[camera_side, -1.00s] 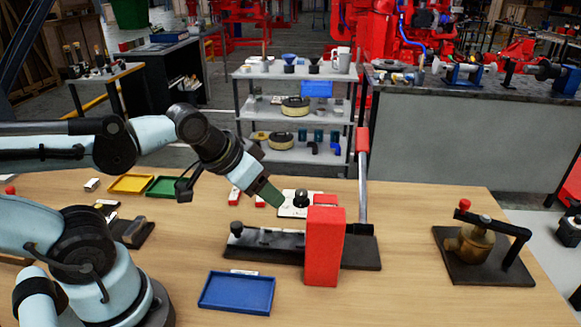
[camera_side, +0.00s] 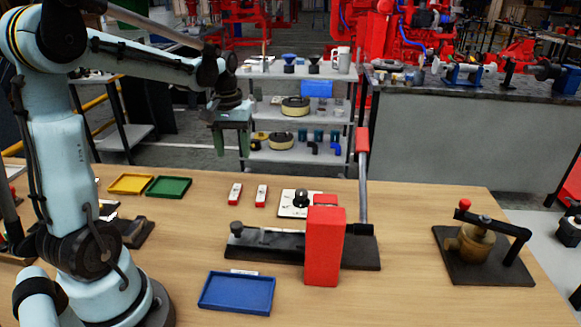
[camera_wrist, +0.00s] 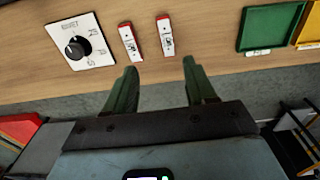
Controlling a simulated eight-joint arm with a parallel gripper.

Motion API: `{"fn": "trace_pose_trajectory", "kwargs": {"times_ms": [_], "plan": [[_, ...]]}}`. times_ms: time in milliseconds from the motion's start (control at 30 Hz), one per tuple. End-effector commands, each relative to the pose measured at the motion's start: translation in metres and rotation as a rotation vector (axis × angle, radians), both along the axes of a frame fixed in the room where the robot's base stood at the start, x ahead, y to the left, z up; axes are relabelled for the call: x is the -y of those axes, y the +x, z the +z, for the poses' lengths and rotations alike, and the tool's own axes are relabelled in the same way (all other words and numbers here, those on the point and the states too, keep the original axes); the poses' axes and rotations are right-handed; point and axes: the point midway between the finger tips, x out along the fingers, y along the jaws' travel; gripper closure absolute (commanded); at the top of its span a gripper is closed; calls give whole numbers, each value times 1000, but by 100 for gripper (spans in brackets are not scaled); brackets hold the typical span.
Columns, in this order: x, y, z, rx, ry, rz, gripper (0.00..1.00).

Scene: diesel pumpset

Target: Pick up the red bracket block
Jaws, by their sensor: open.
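A tall red block (camera_side: 325,247) stands upright at the front of a dark lever fixture (camera_side: 270,245) in the side view. It looks like the red bracket block, though I cannot be sure. A smaller red piece (camera_side: 326,200) shows partly behind it. My gripper (camera_side: 231,152) is raised near the table's back edge, left of and well away from the tall block, fingers pointing down. In the wrist view my gripper (camera_wrist: 159,70) is open, with nothing between its green fingers. The tall block is not clearly seen there.
Two red-and-white labelled pieces (camera_side: 235,193) (camera_side: 261,195) and a knob panel (camera_side: 294,204) lie behind the fixture. Yellow (camera_side: 131,184), green (camera_side: 168,187) and blue (camera_side: 237,292) trays lie on the table. A brass valve fixture (camera_side: 475,243) stands right. The lever (camera_side: 362,180) rises beside the block.

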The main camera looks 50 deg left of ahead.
Motion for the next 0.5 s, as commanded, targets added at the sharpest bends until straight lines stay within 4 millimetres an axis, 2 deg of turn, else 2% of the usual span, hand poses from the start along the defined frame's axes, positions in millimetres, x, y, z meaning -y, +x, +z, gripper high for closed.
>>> {"fn": "trace_pose_trajectory", "kwargs": {"times_ms": [100,233,500], "plan": [[-10,-1,-5,-22,-14,36,45],[-12,-1,-14,-27,-17,43,45],[-12,-1,-54,-26,-16,41,45]]}}
